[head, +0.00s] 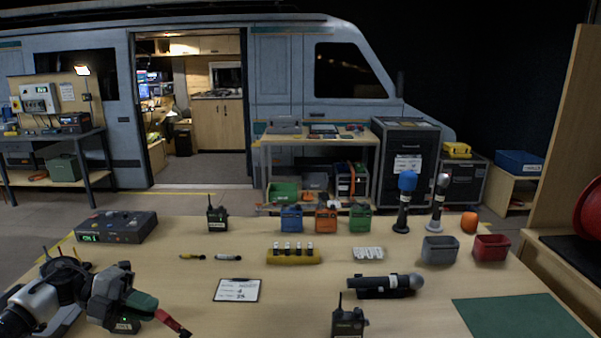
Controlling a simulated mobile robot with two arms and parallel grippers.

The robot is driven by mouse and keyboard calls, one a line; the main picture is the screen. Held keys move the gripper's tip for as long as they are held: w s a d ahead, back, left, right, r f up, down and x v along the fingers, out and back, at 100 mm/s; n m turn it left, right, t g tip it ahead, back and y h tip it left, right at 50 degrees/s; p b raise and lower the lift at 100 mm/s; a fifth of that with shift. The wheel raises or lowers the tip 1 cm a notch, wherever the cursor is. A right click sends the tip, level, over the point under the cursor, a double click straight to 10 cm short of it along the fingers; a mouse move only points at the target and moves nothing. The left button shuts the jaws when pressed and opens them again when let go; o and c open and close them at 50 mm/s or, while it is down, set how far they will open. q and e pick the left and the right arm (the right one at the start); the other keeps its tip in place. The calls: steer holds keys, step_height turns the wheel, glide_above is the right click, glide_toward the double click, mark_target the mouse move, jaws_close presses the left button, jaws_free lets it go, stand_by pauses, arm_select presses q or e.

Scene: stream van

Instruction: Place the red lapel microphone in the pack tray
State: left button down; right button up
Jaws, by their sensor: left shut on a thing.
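My left gripper (156,312) is at the lower left, low over the near table. It is shut on a small red stick-shaped thing, which looks like the red lapel microphone (174,323); it points down and to the right. A yellow lapel microphone (192,257) and a grey one (228,257) lie on the table beyond the gripper. I cannot tell for sure which container is the pack tray; a grey bin (440,251) and a red bin (491,248) stand at the right. My right gripper is not in view.
A clipboard (238,290) lies right of the gripper. A yellow battery holder (293,257), a dark microphone on a rest (385,285) and a radio (348,321) stand further right. A control box (116,227) is at the back left. A green mat (522,316) is bare.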

mark_target(177, 324)
arm_select(q)
steer(key=shift+n+t, duration=0.6)
steer(key=shift+t, duration=0.2)
steer(key=x, duration=0.4)
steer(key=s+f+x, duration=0.1)
steer(key=x, duration=0.1)
steer(key=shift+d+f, duration=0.1)
steer(key=shift+f, duration=0.1)
steer(key=s+d+f+n+t, duration=0.2)
steer(key=d+n+t, duration=0.1)
steer(key=d+t, duration=0.1)
steer(key=s+a+f+n+t+y, duration=0.2)
steer(key=s+a+n+t+y, duration=0.1)
steer(key=s+n+t+y, duration=0.25)
steer(key=s+a+f+n+t+y, duration=0.2)
steer(key=s+a+n+t+y, duration=0.2)
steer(key=s+n+y, duration=0.25)
steer(key=d+n+y, duration=0.2)
steer(key=d, duration=0.4)
steer(key=shift+s+d+y, duration=0.3)
steer(key=shift+s+d, duration=0.05)
steer(key=shift+s, duration=0.05)
